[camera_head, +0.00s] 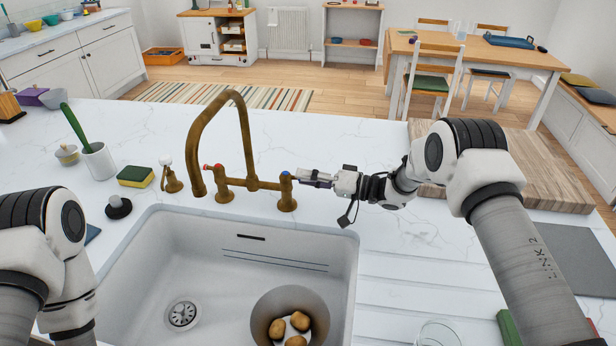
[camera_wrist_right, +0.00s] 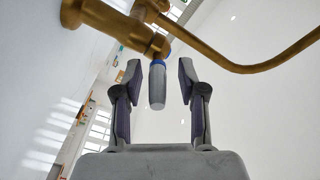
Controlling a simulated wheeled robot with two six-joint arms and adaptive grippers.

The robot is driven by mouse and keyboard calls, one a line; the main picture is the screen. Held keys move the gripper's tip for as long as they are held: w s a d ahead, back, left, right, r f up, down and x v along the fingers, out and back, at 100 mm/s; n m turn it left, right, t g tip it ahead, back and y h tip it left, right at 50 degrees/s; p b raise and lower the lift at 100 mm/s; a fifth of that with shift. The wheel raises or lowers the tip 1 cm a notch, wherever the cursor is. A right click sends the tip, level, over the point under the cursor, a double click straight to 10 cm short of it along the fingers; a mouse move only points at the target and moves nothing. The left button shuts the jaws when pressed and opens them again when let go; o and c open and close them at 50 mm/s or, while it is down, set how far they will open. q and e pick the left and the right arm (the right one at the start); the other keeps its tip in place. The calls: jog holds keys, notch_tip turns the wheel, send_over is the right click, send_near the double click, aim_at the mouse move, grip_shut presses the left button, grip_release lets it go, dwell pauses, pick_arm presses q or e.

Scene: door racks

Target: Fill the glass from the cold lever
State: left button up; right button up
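The brass tap (camera_head: 250,150) stands behind the sink, with a red-marked lever (camera_head: 207,168) on its left and the blue-marked cold lever (camera_head: 286,175) on its right. My right gripper (camera_head: 303,176) is at the cold lever, reaching in from the right. In the right wrist view, the cold lever's grey handle (camera_wrist_right: 157,88) lies between the open fingers (camera_wrist_right: 160,82), with gaps visible at both sides. A clear glass (camera_head: 437,334) stands at the bottom edge of the head view, partly cut off. My left arm shows at the left, but its gripper is out of view.
The white sink (camera_head: 150,260) holds a pot (camera_head: 262,300) with several potatoes. A sponge (camera_head: 135,176), soap pump (camera_head: 171,178) and black-based stopper (camera_head: 118,207) are left of the tap. A wooden board (camera_head: 540,165) lies right, behind my right arm. The ribbed drainer (camera_head: 410,280) has free room.

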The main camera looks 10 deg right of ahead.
aim_at(292, 176)
jog(key=shift+w+d, duration=0.1)
grip_shut()
jog(key=shift+t, duration=0.3)
jog(key=shift+s+r+m+t+h, duration=0.1)
jog(key=shift+s+m+t+h, duration=0.1)
jog(key=shift+m+t+h, duration=0.15)
jog(key=shift+s+a+m+t+h, duration=0.35)
jog(key=shift+m+t+h, duration=0.65)
jog(key=shift+h, duration=0.05)
jog(key=shift+s+a+m+t+h, duration=0.35)
jog(key=shift+m+t+h, duration=0.6)
jog(key=shift+t+h, duration=0.1)
jog(key=shift+s+a+m+t+h, duration=0.35)
jog(key=shift+m+t+h, duration=0.65)
jog(key=shift+h, duration=0.05)
jog(key=shift+r, duration=0.1)
